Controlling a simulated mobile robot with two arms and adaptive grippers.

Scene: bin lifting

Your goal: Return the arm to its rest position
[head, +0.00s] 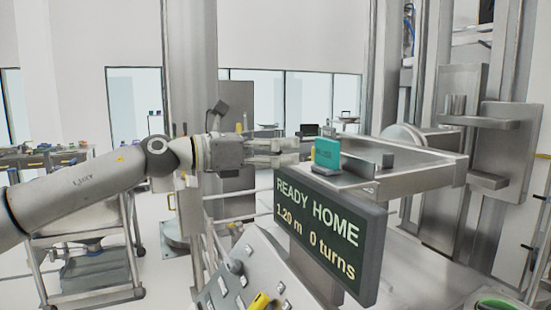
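My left arm (95,185) reaches in from the left, stretched out toward the middle. My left gripper (290,152) is at its end, pointing right. Its two fingers look apart with nothing between them. The fingertips are beside the left end of a metal lift frame (425,180), close to a teal block (327,154) on it; I cannot tell if they touch anything. My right arm and gripper are not in view.
A dark display (330,235) reads "READY HOME 1.20 m 0 turns". Below it is a sloped control panel (240,285) with buttons and a yellow part (260,301). A metal column (190,70) stands behind my arm. A wheeled cart (85,240) is below it.

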